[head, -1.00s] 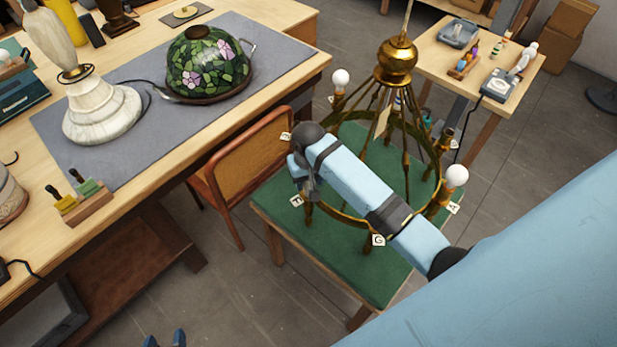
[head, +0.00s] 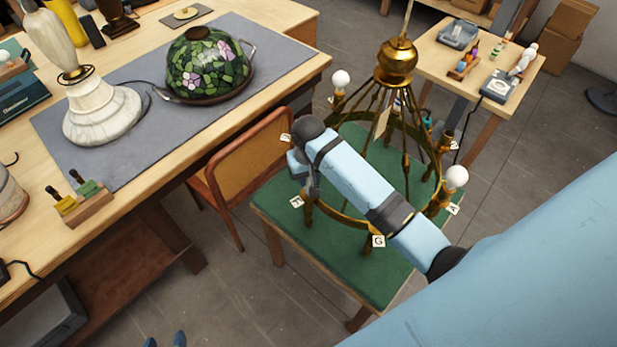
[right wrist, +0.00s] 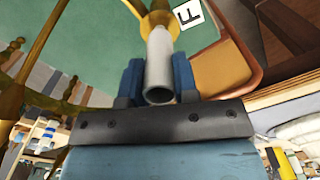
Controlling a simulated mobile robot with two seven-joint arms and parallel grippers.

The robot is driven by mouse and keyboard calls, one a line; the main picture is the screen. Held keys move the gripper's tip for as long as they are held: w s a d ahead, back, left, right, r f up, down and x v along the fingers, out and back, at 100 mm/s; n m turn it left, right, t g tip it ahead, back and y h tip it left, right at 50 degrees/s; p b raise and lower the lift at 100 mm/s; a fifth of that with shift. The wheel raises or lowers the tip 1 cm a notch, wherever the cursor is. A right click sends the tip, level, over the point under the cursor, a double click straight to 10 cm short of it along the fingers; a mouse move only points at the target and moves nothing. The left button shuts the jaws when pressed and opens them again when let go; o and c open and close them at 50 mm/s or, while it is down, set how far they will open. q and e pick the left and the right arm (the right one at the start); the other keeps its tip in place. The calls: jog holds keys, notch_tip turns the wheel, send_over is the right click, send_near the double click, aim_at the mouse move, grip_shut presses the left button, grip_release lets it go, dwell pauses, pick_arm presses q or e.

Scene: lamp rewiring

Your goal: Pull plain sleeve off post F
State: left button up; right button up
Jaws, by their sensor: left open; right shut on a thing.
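The plain sleeve (right wrist: 159,62) is a pale grey-white tube, seen in the right wrist view with its open end toward the camera. Its far end meets the brass cup of post F (right wrist: 158,17), beside the label F (right wrist: 188,14). My right gripper (right wrist: 157,80) has its blue fingers on both sides of the sleeve and is shut on it. In the head view, my right gripper (head: 310,186) is over the chandelier's (head: 352,218) near-left rim, and my arm hides the sleeve. My left gripper (head: 165,341) is open and empty, only its fingertips showing at the bottom edge.
The chandelier hangs over a green-topped table (head: 330,262), with white bulbs (head: 456,176) on some posts. A chair (head: 245,165) stands to its left. The long workbench (head: 150,205) holds a stained-glass shade (head: 210,66) and a lamp base (head: 100,112).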

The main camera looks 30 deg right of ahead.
jog(key=shift+r, duration=4.05)
jog(key=shift+f, duration=0.1)
